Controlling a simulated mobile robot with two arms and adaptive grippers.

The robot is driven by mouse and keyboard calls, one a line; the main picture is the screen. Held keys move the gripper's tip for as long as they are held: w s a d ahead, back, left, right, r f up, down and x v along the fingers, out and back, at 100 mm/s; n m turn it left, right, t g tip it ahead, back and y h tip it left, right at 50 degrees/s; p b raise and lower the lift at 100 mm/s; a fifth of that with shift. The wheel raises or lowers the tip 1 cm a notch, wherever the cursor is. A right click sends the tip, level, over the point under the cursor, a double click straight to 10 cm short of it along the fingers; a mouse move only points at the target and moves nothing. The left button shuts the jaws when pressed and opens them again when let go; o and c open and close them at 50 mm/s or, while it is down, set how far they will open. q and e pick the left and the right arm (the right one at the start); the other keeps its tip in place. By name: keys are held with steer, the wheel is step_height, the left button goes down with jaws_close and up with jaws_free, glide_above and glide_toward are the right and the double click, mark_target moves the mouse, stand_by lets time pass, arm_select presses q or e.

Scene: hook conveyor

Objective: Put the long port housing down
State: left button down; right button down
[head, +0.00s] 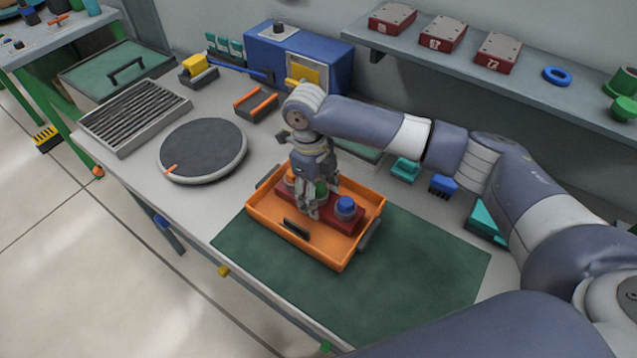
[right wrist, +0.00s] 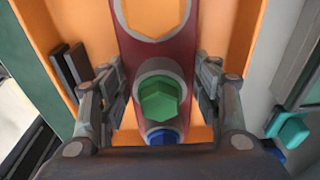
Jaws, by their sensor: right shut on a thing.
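The long port housing (head: 328,216) is a dark red bar with a blue port, a green port and an orange port on top. It lies in or just above the orange tray (head: 262,214); I cannot tell if it touches the floor. My right gripper (head: 312,208) points down over the tray, shut on the housing's middle. In the right wrist view the gripper's fingers (right wrist: 160,100) stand on both sides of the red housing (right wrist: 179,52), around the green hex port (right wrist: 160,99). My left gripper is not in view.
The tray stands on a green mat (head: 430,262) on the grey workbench. A round dark turntable (head: 205,148) and a ribbed rack (head: 135,112) are to the left. A blue box (head: 300,55) stands behind. A shelf with red plates (head: 442,34) runs along the wall. The mat's right part is clear.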

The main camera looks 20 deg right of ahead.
steer(key=shift+w, duration=0.15)
steer(key=c, duration=0.5)
jaws_free()
steer(key=shift+f, duration=0.25)
steer(key=shift+s, duration=0.25)
steer(key=r+b, duration=0.1)
steer(key=r, duration=0.3)
steer(key=w+r+b, duration=0.1)
steer(key=r, duration=0.3)
steer(key=a+r+b, duration=0.1)
steer(key=r, duration=0.3)
steer(key=shift+w+r, duration=0.1)
steer(key=shift+w, duration=0.05)
